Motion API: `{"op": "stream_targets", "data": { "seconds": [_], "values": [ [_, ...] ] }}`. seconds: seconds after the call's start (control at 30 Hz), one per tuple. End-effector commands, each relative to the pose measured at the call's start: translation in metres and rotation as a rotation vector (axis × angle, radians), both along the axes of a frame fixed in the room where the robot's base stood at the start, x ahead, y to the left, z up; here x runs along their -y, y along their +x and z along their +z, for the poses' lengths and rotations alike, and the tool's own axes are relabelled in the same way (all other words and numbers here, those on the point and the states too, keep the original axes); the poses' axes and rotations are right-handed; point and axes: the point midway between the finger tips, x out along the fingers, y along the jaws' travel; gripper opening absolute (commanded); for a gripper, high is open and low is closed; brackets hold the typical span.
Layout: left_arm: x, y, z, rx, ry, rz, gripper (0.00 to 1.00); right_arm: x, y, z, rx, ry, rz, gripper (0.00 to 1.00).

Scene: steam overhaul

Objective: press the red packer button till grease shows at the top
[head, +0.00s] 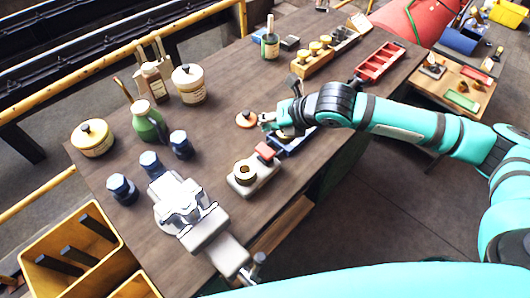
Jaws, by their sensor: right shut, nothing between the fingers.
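A pale grey block, apparently the packer (252,182), lies on the brown bench in the head view, with a brass ring around a dark opening on top. I cannot make out grease in the opening. My right gripper (266,121) is shut and empty, just beyond the red piece and apart from it. Its fingertips are close to an orange-red disc with a dark knob (246,119). My wrist partly hides a blue tray (294,143). My left gripper is out of view.
A grey vise (190,210) stands at the near bench edge. A red tray (380,62) lies at the far right. Bare bench shows between the tins and the packer.

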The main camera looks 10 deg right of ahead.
Motion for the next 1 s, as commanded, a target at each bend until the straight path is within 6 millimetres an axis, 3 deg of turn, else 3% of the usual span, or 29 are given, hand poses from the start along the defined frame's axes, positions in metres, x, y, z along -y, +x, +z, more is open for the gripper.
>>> {"op": "stream_targets", "data": {
  "seconds": [0.03, 0.3, 0.57, 1.0],
  "values": [
    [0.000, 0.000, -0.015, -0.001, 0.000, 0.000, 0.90, 0.000, 0.000, -0.013, 0.000, 0.000, 0.000, 0.00],
    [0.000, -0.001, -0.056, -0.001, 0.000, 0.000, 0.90, 0.000, 0.000, -0.047, 0.001, 0.000, 0.000, 0.00],
    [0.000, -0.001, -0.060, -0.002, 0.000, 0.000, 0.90, 0.000, 0.000, -0.065, 0.001, 0.000, -0.001, 0.00],
    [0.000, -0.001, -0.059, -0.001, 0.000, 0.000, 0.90, 0.000, 0.000, -0.066, 0.001, 0.000, -0.001, 0.00]
  ]
}}
